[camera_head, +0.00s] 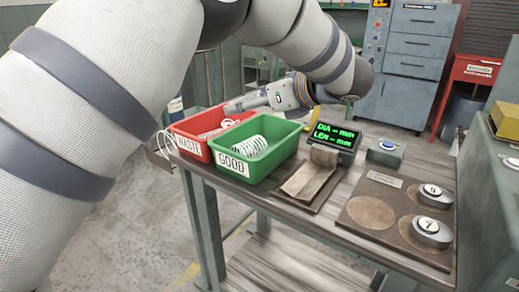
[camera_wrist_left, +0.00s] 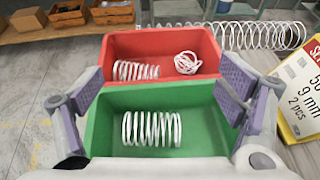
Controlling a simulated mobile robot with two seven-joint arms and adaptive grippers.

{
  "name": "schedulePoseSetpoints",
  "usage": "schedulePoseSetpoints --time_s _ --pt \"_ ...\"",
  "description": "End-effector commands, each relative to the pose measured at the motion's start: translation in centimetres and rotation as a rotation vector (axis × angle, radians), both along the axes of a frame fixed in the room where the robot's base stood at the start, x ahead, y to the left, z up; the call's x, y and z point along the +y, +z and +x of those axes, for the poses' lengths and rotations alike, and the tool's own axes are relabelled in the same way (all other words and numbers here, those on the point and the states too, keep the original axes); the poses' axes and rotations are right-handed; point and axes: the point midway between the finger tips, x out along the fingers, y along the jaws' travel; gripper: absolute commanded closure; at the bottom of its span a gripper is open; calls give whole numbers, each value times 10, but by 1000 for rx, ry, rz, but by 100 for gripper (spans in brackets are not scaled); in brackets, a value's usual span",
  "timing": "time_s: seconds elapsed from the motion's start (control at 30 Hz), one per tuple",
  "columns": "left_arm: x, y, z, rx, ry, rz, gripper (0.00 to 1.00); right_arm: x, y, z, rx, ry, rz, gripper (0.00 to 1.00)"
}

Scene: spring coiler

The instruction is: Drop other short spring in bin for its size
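The green bin (camera_head: 275,165), labelled GOOD, stands on the bench. It also shows in the left wrist view (camera_wrist_left: 100,128), with one white coil spring (camera_wrist_left: 151,128) lying inside. The red bin (camera_head: 188,146), labelled WASTE, stands beside it and shows behind it in the wrist view (camera_wrist_left: 118,42). It holds a white coil spring (camera_wrist_left: 136,70) and a tangled white coil (camera_wrist_left: 188,63). My left gripper (camera_wrist_left: 163,95) is open and empty above the bins, its fingers wide apart. In the head view it (camera_head: 240,106) partly hides the bins. My right gripper is not in view.
A green display (camera_head: 335,136) reads dashes for DIA and LEN, behind an empty cradle (camera_head: 311,178). A board (camera_head: 400,225) with two numbered round pieces lies to the right. The wrist view shows a long spring (camera_wrist_left: 275,35) and a yellow-edged card (camera_wrist_left: 300,92) reading 9 mm, 2 pcs.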

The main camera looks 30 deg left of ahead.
Motion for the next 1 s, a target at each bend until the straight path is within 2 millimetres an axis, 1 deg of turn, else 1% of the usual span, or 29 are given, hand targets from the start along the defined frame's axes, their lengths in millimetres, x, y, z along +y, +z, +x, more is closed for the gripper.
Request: schedulePoseSetpoints --time_s 0.17,0.27,0.37,0.5,0.6,0.7,0.8,1.0 --pt "0 0 0 0 0 0 12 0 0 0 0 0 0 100" --pt "-9 4 -1 -1 -1 1 12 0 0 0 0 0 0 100" --pt "-31 13 -4 -3 -3 2 12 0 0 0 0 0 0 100" --pt "-66 28 -11 -2 -2 1 12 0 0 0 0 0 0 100" --pt "-88 36 -15 -2 -2 0 12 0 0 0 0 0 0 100" --pt "-102 43 -17 -2 -1 0 12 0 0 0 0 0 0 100" --pt "-109 45 -19 0 -1 0 12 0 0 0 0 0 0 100" --pt "-110 46 -19 0 0 0 12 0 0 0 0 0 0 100"
